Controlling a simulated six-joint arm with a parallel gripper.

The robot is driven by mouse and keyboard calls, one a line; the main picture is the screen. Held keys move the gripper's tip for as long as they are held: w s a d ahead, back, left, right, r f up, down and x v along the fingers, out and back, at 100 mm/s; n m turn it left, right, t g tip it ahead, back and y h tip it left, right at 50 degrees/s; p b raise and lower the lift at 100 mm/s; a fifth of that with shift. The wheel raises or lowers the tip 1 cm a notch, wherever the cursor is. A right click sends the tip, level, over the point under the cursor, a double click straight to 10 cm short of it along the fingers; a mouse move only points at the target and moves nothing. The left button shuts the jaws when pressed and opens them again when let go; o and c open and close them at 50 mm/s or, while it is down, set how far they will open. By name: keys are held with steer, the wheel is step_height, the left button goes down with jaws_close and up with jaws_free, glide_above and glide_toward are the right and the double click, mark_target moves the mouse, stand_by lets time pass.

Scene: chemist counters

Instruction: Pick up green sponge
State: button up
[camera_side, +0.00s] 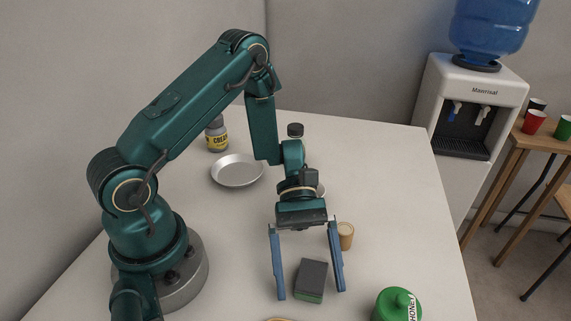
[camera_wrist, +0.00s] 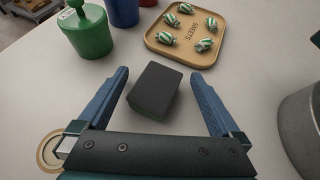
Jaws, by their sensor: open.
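The sponge (camera_side: 311,280) lies on the white counter, a block with a dark grey top and a green lower layer. In the wrist view the sponge (camera_wrist: 154,90) sits between and just ahead of my open jaws, tilted slightly, with mostly its dark top showing. My gripper (camera_side: 311,295) is open, with one blue finger on either side of the sponge in the side view. In the wrist view the gripper (camera_wrist: 162,82) shows clear gaps between both fingers and the sponge. How high the fingertips are above the counter is hard to tell.
A green honey jar (camera_side: 395,306) stands right of the sponge. A wooden sweets tray (camera_wrist: 186,49) holds several striped sweets beyond it. A small tan cup (camera_side: 346,236), a metal plate (camera_side: 237,170) and a yellow-labelled jar (camera_side: 216,137) stand farther back. Bare counter surrounds the sponge.

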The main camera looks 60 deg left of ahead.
steer(key=c, duration=1.2)
